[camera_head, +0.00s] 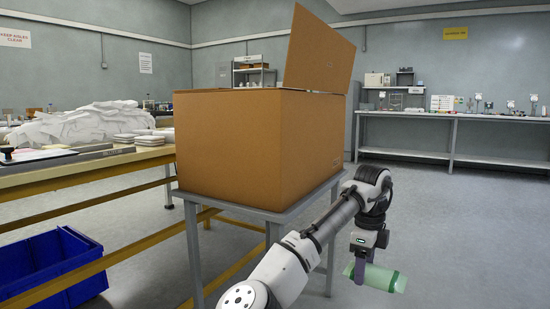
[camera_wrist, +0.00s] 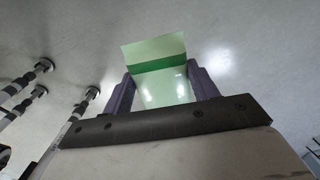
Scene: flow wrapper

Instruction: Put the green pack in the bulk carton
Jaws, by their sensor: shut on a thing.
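The green pack (camera_head: 384,278) is a light green, partly see-through packet held by my gripper (camera_head: 360,270) at the lower right in the head view. In the wrist view the green pack (camera_wrist: 160,72) sits between the two dark fingers of my gripper (camera_wrist: 160,90), with the grey floor behind it. The bulk carton (camera_head: 235,143) is a large brown cardboard box on a grey stand. One flap stands up at its right rear. Its inside is hidden from the head view. My gripper is to the right of the carton and lower than its rim, apart from it.
The grey stand (camera_head: 262,214) under the carton lies close to my arm. A long table (camera_head: 84,171) with white material and stacked trays stands at left, a blue bin (camera_head: 52,265) below it. A workbench (camera_head: 455,116) runs along the back wall. The floor at right is clear.

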